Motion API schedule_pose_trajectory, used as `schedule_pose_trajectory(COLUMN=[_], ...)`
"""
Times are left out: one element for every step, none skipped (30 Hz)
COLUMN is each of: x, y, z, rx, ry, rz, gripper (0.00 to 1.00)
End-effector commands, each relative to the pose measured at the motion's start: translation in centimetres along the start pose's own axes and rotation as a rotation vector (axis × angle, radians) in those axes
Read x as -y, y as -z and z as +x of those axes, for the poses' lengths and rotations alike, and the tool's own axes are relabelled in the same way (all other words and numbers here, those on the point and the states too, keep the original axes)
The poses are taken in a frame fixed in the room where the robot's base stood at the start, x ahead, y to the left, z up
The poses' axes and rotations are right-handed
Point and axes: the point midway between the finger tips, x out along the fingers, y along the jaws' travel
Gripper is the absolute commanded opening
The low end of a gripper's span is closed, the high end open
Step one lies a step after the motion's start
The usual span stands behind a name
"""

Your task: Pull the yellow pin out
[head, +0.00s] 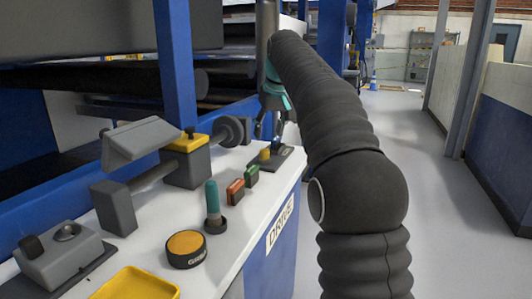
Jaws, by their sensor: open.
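A small yellow pin (265,154) stands on a dark plate (282,160) near the far end of the white console top. My gripper (267,132) points down just above the pin, with its dark fingers apart and nothing seen between them. The fingers are small in this view, and I cannot tell whether they touch the pin or reach around it. My arm hides the area to the right of the gripper.
The white console (240,165) holds green (252,174) and orange (235,191) switches, a teal-handled lever (212,205), a yellow-topped knob (186,248), a yellow tray (136,286) and a grey block with yellow top (186,160). Dark rollers stand behind. The aisle floor at right is clear.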

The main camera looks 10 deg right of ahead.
Motion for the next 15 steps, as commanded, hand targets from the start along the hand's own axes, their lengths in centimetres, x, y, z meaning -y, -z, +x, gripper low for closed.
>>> schedule_pose_trajectory(x=[0.0,0.0,0.0,0.0,0.0,0.0,0.1,0.1,0.1,0.1,0.1,0.1,0.1,0.1,0.1], y=[-0.1,-0.1,-0.1,-0.1,-0.1,-0.1,-0.1,-0.1,-0.1,-0.1,0.0,0.0,0.0,0.0,0.0], z=[1.3,1.8,2.5,3.0,3.5,4.1,4.6,5.0,5.5,5.8,6.1,6.4,6.6,6.8,7.0], rx=[0.001,0.002,0.002,0.001,0.001,0.001,0.0,0.001,0.001,0.0,-0.001,0.0,0.0,0.0,0.0], ry=[0.0,0.001,0.0,0.0,0.0,0.0,0.0,0.0,0.0,0.0,0.0,0.0,0.0,0.0,0.0], rz=[0.0,0.0,0.0,0.0,0.0,0.0,0.0,0.0,0.0,-0.001,-0.001,-0.001,-0.001,-0.001,-0.001], gripper=[0.54,0.54,0.54,0.54,0.54,0.54,0.54,0.54,0.54,0.54,0.54,0.54,0.54,0.54,0.54])
